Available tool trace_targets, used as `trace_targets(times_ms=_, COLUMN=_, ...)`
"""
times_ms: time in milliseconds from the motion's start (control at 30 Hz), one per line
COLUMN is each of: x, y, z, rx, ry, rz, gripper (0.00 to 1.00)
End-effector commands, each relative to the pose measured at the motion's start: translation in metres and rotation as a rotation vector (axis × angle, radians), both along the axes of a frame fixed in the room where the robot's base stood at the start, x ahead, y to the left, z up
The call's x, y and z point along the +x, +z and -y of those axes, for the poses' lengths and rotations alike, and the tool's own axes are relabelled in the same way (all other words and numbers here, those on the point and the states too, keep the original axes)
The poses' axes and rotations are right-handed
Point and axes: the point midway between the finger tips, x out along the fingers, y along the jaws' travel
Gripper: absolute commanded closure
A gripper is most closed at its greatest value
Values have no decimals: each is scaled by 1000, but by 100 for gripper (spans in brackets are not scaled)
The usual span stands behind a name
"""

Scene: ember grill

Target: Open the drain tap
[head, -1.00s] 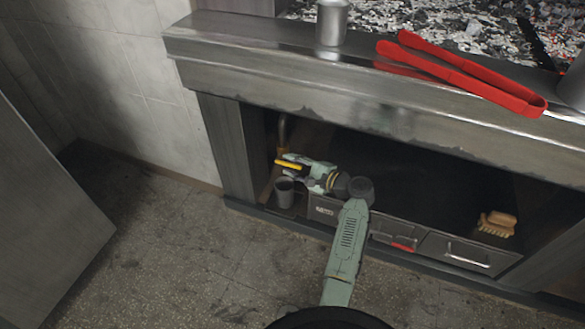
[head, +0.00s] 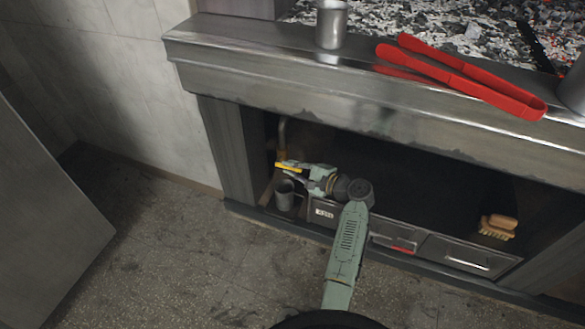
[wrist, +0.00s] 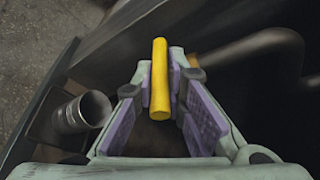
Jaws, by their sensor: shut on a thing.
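The drain tap's yellow handle (wrist: 160,78) stands between the purple pads of my gripper (wrist: 160,95) in the wrist view. My gripper is shut on it. In the head view the yellow handle (head: 288,166) shows at the tip of my gripper (head: 291,173), inside the left end of the opening under the grill. A bent pipe (head: 282,132) rises just behind the handle; a blurred brownish pipe (wrist: 255,45) shows at upper right in the wrist view. The tap's body is mostly hidden by the jaws.
A grey metal cup (head: 284,194) stands below the gripper, close to it; the cup (wrist: 80,113) is left of the jaws in the wrist view. Red tongs (head: 460,78) rest on the ledge above.

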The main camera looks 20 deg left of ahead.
Motion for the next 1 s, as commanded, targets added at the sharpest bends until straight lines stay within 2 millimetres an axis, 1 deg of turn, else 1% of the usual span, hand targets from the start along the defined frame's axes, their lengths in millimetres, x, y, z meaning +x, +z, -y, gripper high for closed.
trace_targets(times_ms=367, x=0, y=0, z=0, rx=-1, ry=1, rz=0, gripper=100)
trace_targets(times_ms=567, x=0, y=7, z=0, rx=-39, ry=1, rz=-2, gripper=100)
trace_targets(times_ms=800, x=0, y=21, z=-2, rx=-174, ry=2, rz=-7, gripper=100)
trace_targets(times_ms=1000, x=0, y=28, z=-4, rx=-313, ry=1, rz=-10, gripper=100)
